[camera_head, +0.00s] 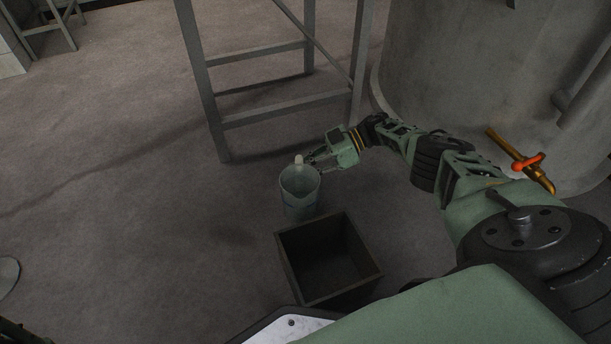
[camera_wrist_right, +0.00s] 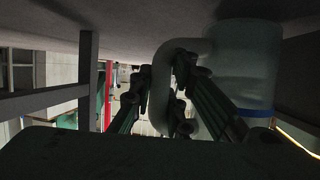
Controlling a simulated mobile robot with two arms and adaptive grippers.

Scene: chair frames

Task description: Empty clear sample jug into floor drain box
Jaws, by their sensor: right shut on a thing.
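The clear sample jug (camera_head: 301,196) is pale and see-through, with a blue line around it, and looks upright. In the head view it appears just beyond the far left edge of the drain box; its height above the floor is hard to judge. My right gripper (camera_head: 318,158) is shut on the jug's handle. In the right wrist view the fingers (camera_wrist_right: 182,85) close around the handle, with the jug body (camera_wrist_right: 243,70) to the right. The floor drain box (camera_head: 296,276) is dark, square and open at the top. Its inside is in shadow. My left gripper is out of view.
A grey metal frame (camera_head: 262,117) stands behind the jug. A large grey tank (camera_head: 450,70) with a brass tap and orange handle (camera_head: 525,163) stands at the right. The floor (camera_head: 130,230) left of the box is mostly clear.

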